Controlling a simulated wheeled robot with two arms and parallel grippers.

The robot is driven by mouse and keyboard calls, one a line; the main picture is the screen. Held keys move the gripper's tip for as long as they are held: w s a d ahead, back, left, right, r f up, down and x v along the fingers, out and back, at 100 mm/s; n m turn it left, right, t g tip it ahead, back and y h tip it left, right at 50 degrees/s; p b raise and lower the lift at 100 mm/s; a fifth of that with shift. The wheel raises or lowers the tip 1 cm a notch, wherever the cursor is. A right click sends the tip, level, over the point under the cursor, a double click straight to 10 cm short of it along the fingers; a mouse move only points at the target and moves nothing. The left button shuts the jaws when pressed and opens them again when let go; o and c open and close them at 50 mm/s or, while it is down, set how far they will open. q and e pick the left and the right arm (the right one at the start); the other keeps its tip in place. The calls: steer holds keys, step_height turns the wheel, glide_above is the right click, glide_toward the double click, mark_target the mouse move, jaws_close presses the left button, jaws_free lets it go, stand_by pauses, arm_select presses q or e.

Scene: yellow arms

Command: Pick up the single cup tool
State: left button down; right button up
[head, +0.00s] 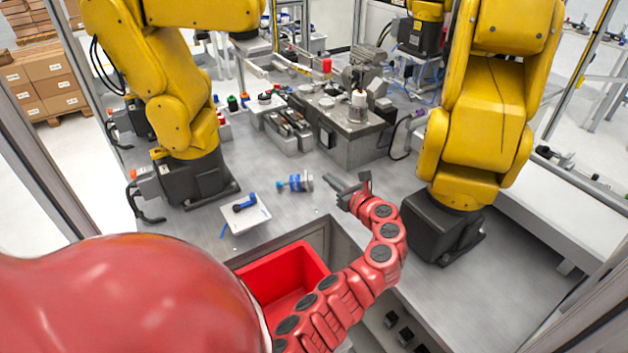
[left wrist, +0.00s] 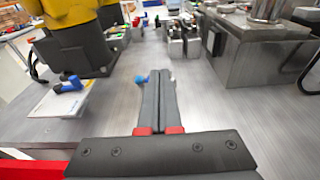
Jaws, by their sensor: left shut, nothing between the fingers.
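A silver-and-blue cylindrical tool (head: 299,182) with a light-blue cup at its left end lies on the grey metal table, left of my left gripper (head: 334,184). In the left wrist view its blue end (left wrist: 141,80) shows just left of the fingers; the rest is hidden behind them. A dark-blue tool (head: 244,203) lies on a white plate (head: 250,220); it also shows in the left wrist view (left wrist: 68,83). I cannot tell for certain which is the single cup tool. My left gripper, also in the left wrist view (left wrist: 162,73), is shut and empty, apart from both tools.
A red bin (head: 283,276) sits in an opening at the table's front. Yellow robot arms (head: 178,115) (head: 478,120) stand left and right. A metal fixture block (head: 345,130) stands behind. Bare tabletop lies around the cylindrical tool.

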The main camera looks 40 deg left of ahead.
arm_select(q)
step_height(320, 180, down, 7)
steer(key=b, duration=0.6)
glide_toward(295, 183)
steer(key=w+a, duration=0.1)
steer(key=w+a+r, duration=0.1)
steer(key=w+a, duration=0.1)
steer(key=w+a+r, duration=0.1)
steer(key=w+a, duration=0.1)
steer(key=shift+r, duration=0.15)
steer(key=shift+w+a, duration=0.15)
steer(key=shift+a, duration=0.1)
steer(key=shift+f, duration=0.5)
steer(key=shift+d+f+b, duration=0.1)
steer(key=shift+f+b, duration=0.1)
steer(key=shift+b, duration=0.1)
